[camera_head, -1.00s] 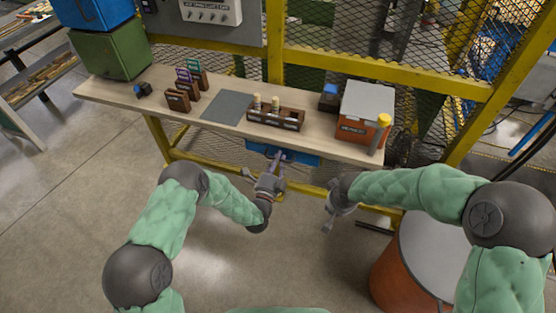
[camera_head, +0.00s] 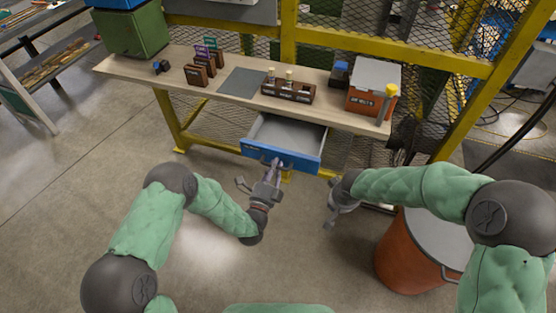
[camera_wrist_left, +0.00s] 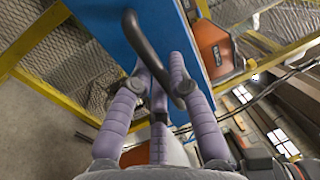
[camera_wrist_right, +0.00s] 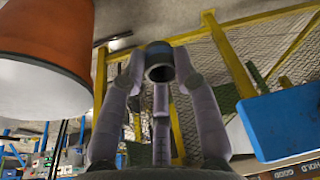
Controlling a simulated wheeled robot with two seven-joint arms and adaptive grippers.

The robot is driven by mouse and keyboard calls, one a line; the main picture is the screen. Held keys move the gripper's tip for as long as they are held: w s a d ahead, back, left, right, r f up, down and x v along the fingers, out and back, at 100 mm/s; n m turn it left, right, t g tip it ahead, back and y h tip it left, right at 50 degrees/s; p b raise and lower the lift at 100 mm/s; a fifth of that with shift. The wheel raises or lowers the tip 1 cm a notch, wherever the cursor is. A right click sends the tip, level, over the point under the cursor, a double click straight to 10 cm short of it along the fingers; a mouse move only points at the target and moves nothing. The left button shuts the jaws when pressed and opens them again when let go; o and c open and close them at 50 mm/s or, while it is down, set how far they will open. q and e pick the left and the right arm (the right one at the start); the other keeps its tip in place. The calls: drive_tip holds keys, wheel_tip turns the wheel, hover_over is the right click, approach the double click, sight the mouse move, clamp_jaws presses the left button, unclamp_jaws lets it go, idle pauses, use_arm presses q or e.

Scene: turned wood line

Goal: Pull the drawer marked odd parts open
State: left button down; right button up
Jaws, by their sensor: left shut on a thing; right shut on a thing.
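The blue drawer (camera_head: 300,160) under the workbench stands open, with its grey, empty-looking inside showing. Small pale writing on its front is too small to read. My left gripper (camera_head: 275,166) is shut on the drawer's dark bar handle (camera_wrist_left: 145,45), in front of the blue face (camera_wrist_left: 112,22) in the left wrist view. My right gripper (camera_head: 334,212) hangs to the right of the drawer, apart from it. In the right wrist view its fingers are closed around a dark hollow cylinder (camera_wrist_right: 159,66); the blue drawer (camera_wrist_right: 290,122) is at the right there.
The workbench (camera_head: 225,100) carries small label holders, a grey mat (camera_head: 243,83), a brown organizer (camera_head: 288,91) and an orange box (camera_head: 368,101). A large orange drum (camera_head: 405,255) stands at lower right, near my right arm. The floor at left is clear.

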use_arm(q)
drive_tip(key=shift+v, duration=0.95)
use_arm(e)
drive_tip(key=shift+s+a, duration=0.1)
drive_tip(key=shift+s, duration=0.3)
use_arm(q)
drive_tip(key=shift+r, duration=0.1)
drive_tip(key=c, duration=1.2)
unclamp_jaws()
drive_tip(key=shift+o, duration=0.2)
drive_tip(key=v, duration=1.2)
